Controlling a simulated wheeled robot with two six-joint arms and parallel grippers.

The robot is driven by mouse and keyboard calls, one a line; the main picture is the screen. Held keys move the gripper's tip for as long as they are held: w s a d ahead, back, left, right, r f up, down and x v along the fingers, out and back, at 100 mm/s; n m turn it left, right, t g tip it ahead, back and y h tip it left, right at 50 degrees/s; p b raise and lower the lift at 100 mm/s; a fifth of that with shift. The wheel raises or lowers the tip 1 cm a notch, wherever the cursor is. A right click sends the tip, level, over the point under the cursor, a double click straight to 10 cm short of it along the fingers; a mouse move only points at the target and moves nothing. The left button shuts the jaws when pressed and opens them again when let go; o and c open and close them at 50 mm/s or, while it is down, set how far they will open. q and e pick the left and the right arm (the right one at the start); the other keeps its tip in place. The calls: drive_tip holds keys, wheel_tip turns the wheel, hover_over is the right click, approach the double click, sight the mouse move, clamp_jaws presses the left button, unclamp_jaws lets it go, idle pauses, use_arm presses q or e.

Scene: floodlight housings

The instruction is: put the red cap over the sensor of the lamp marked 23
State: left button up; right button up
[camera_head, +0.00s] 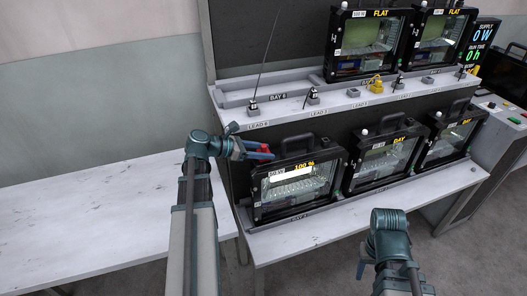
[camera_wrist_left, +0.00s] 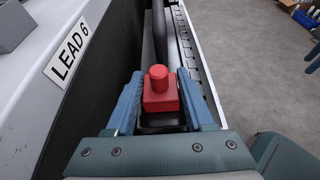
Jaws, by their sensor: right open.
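My left gripper (camera_head: 258,151) is shut on the red cap (camera_head: 263,148), at the upper left corner of the front-left lamp (camera_head: 297,211), which reads 100 %. In the left wrist view the red cap (camera_wrist_left: 161,95), a square block with a round knob, sits between the blue fingers (camera_wrist_left: 160,98). That lamp's sensor is not visible, and I cannot tell whether the cap touches the lamp. The middle lamp (camera_head: 347,185) reads DAY and has a white dome (camera_head: 364,132) on top. The lamps' small number tags are too blurred to read. My right gripper (camera_head: 362,268) is low at right, open, mostly hidden.
Another lamp (camera_head: 455,138) stands at the right of the lower row. Two lamps reading FLAT (camera_head: 368,42) stand on the upper shelf. A ledge (camera_head: 330,103) with lead plugs and a yellow connector (camera_head: 375,84) runs between rows. The left table (camera_head: 90,220) is clear.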

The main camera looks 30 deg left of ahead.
use_arm(q)
drive_tip(key=o, duration=0.3)
drive_tip(key=shift+o, duration=0.2)
drive_tip(key=shift+r, duration=0.1)
drive_tip(key=shift+r+p, duration=0.25)
drive_tip(key=shift+p, duration=0.1)
drive_tip(key=shift+r+p, duration=0.45)
drive_tip(key=p+v, duration=0.4)
drive_tip(key=v, duration=0.8)
drive_tip(key=shift+d+f, duration=0.1)
